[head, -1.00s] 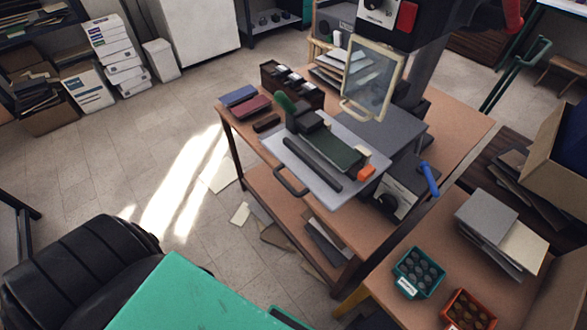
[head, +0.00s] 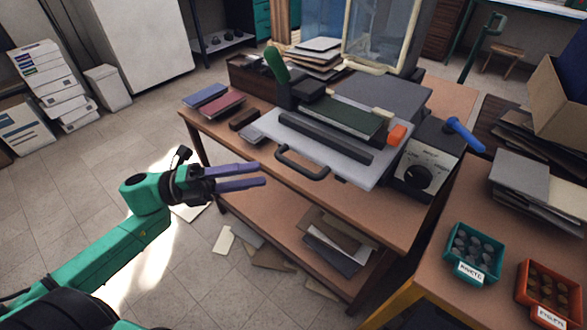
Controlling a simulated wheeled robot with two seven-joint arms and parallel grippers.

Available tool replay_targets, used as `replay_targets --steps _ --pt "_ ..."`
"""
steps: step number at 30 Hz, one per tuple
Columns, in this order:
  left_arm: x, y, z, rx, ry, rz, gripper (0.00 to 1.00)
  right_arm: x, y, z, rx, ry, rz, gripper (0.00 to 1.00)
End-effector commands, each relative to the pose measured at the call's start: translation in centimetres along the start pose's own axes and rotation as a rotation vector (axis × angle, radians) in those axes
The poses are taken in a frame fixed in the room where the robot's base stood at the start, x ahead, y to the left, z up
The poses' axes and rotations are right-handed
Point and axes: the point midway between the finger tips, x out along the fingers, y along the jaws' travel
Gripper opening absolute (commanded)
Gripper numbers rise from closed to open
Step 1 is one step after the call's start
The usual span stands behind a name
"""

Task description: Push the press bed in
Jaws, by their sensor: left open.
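The press bed (head: 290,127) is a light grey plate drawn out toward me over the front edge of the table. A dark looped handle (head: 303,165) sits on its front edge. A dark bar and a dark green cover (head: 343,117) lie on the bed, with an orange block (head: 397,134) at its right. The grey press body (head: 385,97) stands behind it. My left gripper (head: 264,176) is open and empty, in front of the table, left of the handle and apart from it. Its two purple fingers point right. My right gripper is out of view.
A control box (head: 425,167) with a dial and a blue lever (head: 465,134) stands right of the bed. Several covers (head: 222,105) lie at the table's left. A side table (head: 455,215) with a green tray (head: 499,255) is at right.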

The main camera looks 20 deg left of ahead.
Motion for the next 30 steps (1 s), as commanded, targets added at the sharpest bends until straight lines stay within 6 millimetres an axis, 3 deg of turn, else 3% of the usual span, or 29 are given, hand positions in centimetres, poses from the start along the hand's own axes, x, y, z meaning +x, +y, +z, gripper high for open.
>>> replay_targets --steps 3,9,14,21,25,30 --pt "3.3 -0.2 0.0 0.004 0.002 -0.003 0.47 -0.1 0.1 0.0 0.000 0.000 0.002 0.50" --pt "7.8 -0.2 0.2 0.000 -0.003 -0.003 0.47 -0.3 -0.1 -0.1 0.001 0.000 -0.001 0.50" --pt "9.3 0.0 0.1 -0.002 -0.004 0.000 0.47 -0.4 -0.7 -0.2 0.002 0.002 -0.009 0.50" --pt "9.4 0.1 0.1 -0.004 -0.005 0.001 0.47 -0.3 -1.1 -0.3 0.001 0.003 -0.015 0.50" --pt "9.4 0.1 0.1 -0.004 -0.005 0.001 0.00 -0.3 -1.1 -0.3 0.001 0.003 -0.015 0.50" --pt "9.4 0.1 0.1 -0.004 -0.005 0.001 0.00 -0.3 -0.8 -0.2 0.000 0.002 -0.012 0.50"
